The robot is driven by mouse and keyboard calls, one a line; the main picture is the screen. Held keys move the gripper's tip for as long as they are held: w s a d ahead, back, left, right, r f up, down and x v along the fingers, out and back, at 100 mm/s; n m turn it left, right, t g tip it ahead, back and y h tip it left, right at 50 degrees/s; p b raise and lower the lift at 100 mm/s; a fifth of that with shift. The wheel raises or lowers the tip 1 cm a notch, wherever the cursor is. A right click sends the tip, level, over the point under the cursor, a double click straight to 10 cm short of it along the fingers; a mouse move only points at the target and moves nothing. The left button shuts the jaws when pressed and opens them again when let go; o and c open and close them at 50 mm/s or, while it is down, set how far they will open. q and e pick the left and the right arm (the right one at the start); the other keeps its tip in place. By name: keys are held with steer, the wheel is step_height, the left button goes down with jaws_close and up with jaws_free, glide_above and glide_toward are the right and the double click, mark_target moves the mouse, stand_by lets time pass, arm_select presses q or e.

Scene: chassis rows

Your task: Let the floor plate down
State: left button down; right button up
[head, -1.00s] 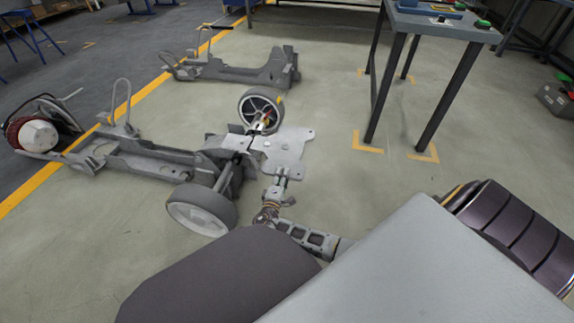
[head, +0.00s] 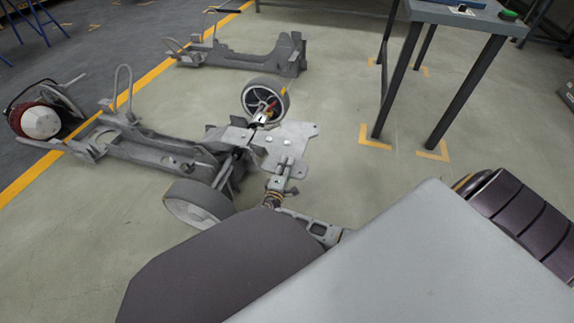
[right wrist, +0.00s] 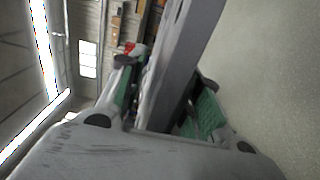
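The floor plate is a flat grey metal plate (head: 292,143) in the head view, level or nearly so, between the two wheels at the near end of a chassis. I cannot tell whether it rests on the chassis or hangs just above it. My right gripper (head: 280,178) is at the plate's near edge. In the right wrist view a grey plate-like part (right wrist: 172,75) passes between its green-padded fingers (right wrist: 163,102), which look closed on it. My left gripper is not in view.
The chassis (head: 150,145) has a far wheel (head: 264,97) and a near wheel (head: 198,205). A red-and-white round part (head: 40,122) is at its left end. Another chassis (head: 240,62) lies behind. A table (head: 465,17) stands at right; the floor between is clear.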

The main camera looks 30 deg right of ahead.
jaws_close()
steer(key=shift+f, duration=0.15)
stand_by(0.4)
step_height(320, 180, down, 12)
steer(key=m, duration=0.5)
steer(key=shift+w+a+m, duration=0.4)
steer(key=shift+w, duration=0.05)
stand_by(1.0)
steer(key=shift+f, duration=0.25)
stand_by(0.4)
